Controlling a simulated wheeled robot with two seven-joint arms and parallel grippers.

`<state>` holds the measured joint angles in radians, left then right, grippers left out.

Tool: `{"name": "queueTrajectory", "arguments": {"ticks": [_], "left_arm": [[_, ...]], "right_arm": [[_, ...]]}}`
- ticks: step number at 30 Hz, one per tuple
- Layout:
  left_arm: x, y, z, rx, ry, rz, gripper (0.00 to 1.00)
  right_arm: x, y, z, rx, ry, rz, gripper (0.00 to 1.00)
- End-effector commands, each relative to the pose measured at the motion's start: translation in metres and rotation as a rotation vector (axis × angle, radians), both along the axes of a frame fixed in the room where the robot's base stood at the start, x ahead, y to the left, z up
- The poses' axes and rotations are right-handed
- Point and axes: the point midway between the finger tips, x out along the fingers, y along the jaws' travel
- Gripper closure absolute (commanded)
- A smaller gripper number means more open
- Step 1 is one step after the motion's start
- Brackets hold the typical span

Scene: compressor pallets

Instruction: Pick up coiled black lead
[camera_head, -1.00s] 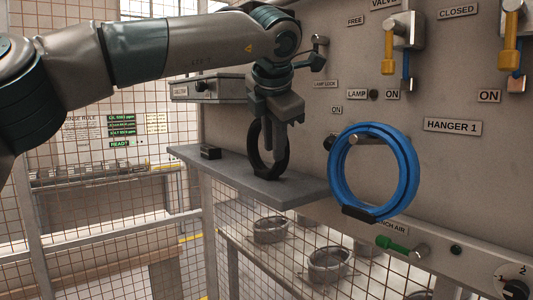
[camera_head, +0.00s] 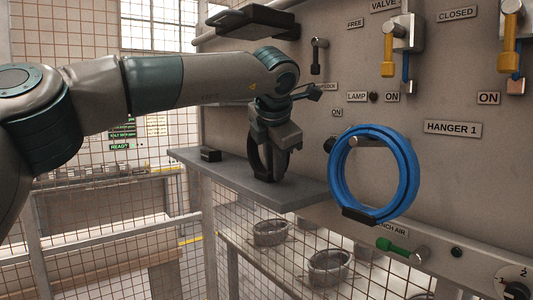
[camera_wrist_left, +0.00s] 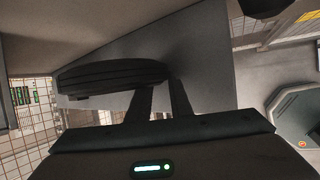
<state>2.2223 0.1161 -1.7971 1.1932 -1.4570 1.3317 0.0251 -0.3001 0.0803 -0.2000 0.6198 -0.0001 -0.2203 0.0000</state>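The coiled black lead (camera_head: 254,161) stands upright on the grey shelf (camera_head: 225,171) in the head view. My left gripper (camera_head: 272,152) is down at the coil from above, its fingers overlapping the ring and hiding part of it. In the left wrist view the coil (camera_wrist_left: 105,76) is a dark ribbed band, mostly left of the fingers, with its right end near the fingertips. The two fingers (camera_wrist_left: 163,88) show a gap between them, so the gripper looks open. Firm contact with the coil cannot be told. My right gripper is not in view.
A blue coil (camera_head: 408,180) hangs on the panel right of the shelf. A small black block (camera_head: 210,154) lies at the shelf's left end. Levers and a green handle (camera_head: 392,246) stick out of the panel. Round baskets (camera_head: 328,266) stand below behind wire mesh.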

Motion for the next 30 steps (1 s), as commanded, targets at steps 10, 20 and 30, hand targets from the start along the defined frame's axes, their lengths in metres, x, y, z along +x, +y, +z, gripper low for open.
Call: {"name": "queueTrajectory", "arguments": {"ticks": [10, 20, 30], "left_arm": [[0.0057, -0.0002, -0.007, 0.0, -0.001, 0.0, 0.81], [0.0056, 0.0, -0.0068, 0.0, -0.001, 0.0, 0.98], [0.0052, -0.0004, -0.0069, -0.001, -0.001, 0.0, 1.0]], "right_arm": [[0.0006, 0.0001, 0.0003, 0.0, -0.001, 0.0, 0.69], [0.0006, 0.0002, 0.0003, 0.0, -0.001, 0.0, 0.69], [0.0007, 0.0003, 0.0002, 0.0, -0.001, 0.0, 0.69]]}}
